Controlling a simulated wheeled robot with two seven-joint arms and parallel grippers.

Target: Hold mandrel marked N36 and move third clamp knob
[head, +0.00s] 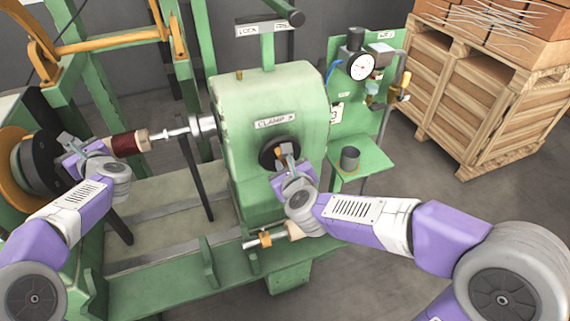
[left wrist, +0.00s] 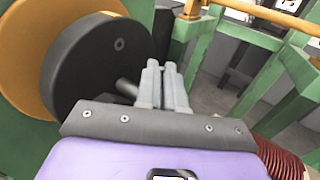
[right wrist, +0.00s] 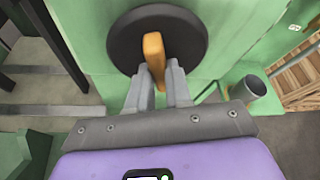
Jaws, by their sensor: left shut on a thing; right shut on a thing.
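The mandrel (head: 130,143), a brown-red wound cylinder with a pale end, lies between the black faceplate (head: 42,162) and the silver tailstock spindle (head: 175,133). I cannot read an N36 mark. My left gripper (head: 68,140) is shut beside the faceplate; in the left wrist view its fingers (left wrist: 165,80) meet a grey shaft (left wrist: 127,88), seemingly the mandrel's, mostly hidden behind them. An orange clamp knob (right wrist: 153,52) stands on a black disc (right wrist: 122,38) on the green housing marked CLAMP (head: 275,122). My right gripper (head: 287,155) is shut on the knob's lower end.
A green side shelf (head: 375,160) with a grey cup (head: 349,158) and a gauge panel (head: 361,67) stand right of the housing. Wooden crates (head: 480,100) are at the back right. A dark upright bar (head: 195,175) stands left of the housing. Bed rails run below.

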